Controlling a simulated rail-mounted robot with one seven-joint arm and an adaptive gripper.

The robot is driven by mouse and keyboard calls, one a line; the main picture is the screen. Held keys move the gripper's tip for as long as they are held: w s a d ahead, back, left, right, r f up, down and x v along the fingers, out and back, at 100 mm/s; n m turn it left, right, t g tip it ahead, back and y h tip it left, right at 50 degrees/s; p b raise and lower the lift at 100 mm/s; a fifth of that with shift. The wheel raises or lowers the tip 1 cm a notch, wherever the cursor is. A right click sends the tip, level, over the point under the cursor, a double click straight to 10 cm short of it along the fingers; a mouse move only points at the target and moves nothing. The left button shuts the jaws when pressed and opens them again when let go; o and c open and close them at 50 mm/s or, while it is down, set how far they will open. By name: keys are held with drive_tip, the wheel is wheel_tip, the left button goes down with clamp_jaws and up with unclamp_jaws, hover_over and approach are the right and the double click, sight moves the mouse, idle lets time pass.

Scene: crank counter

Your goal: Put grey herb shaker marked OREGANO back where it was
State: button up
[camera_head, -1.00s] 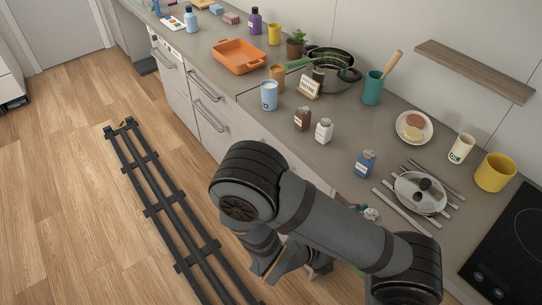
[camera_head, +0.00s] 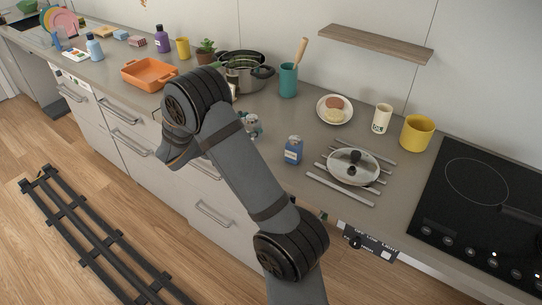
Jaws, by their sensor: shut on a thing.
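My arm hides the rest of the gripper and most of the held thing. A blue shaker (camera_head: 293,151) with a grey top stands upright on the counter, to the right of my gripper and apart from it.
The counter also carries a lidded pan (camera_head: 352,167) among metal bars, a plate of food (camera_head: 335,108), a cream cup (camera_head: 382,118), a yellow mug (camera_head: 417,133), a teal utensil holder (camera_head: 288,80), a pot (camera_head: 245,76) and an orange dish (camera_head: 149,74). A wooden shelf (camera_head: 375,43) hangs above.

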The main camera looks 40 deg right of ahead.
sight(260, 140)
drive_tip(key=d+r+m, duration=0.1)
drive_tip(key=d+r, duration=0.1)
drive_tip(key=d, duration=0.5)
drive_tip(key=shift+g, duration=0.4)
drive_tip(key=shift+s+f, duration=0.2)
drive_tip(key=shift+f, duration=2.1)
drive_tip(key=shift+s+f, duration=0.2)
drive_tip(key=shift+f, duration=2.05)
drive_tip(key=shift+f, duration=0.15)
drive_tip(key=o, duration=1.2)
